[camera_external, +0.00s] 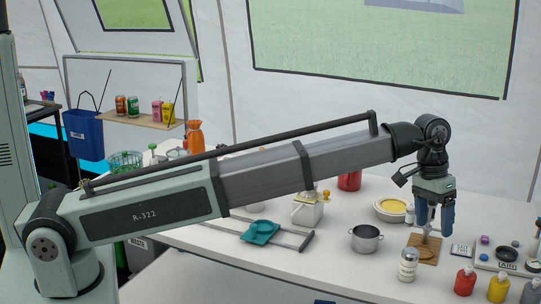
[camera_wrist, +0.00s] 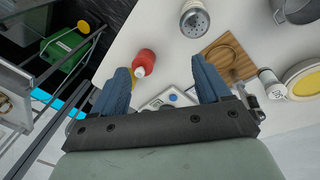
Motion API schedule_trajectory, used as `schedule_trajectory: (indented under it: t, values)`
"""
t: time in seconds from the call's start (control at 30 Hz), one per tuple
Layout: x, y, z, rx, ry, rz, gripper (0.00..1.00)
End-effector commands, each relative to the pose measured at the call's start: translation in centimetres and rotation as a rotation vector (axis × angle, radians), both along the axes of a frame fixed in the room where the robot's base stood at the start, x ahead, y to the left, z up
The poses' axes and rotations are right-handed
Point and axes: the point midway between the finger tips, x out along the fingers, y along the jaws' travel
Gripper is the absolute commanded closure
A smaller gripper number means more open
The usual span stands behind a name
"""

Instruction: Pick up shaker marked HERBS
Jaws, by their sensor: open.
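A shaker with a metal perforated lid and a pale label (camera_external: 408,264) stands at the table's front, left of the wooden board; it also shows at the top of the wrist view (camera_wrist: 195,18). A smaller white shaker-like container (camera_external: 410,214) stands by the yellow bowl; it shows right of the board in the wrist view (camera_wrist: 271,83). I cannot read HERBS on either. My gripper (camera_external: 433,222) has blue fingers and hangs above the table near the board, right of the larger shaker. In the wrist view its fingers (camera_wrist: 161,66) are spread apart with nothing held.
The wooden board (camera_external: 422,250) lies under my gripper. A steel pot (camera_external: 365,238) stands to the left. A red bottle (camera_external: 465,281) and a yellow bottle (camera_external: 498,288) stand at the front right. A scale (camera_external: 507,267) lies behind them.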

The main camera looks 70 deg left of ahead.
Motion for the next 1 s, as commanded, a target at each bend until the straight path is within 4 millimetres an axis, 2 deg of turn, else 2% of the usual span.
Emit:
schedule_trajectory:
  t: [0.23,0.4,0.57,0.67,1.0]
  values:
    - [-1.2,3.1,-0.4,0.169,0.025,-0.345,0.24]
    - [-1.8,3.4,-0.4,0.187,0.037,-0.536,0.24]
    - [-1.8,3.4,-0.6,0.187,0.032,-0.615,0.24]
    - [-1.9,3.4,-1.4,0.187,0.031,-0.627,0.24]
    - [-1.9,3.4,-6.9,0.187,0.031,-0.625,0.24]
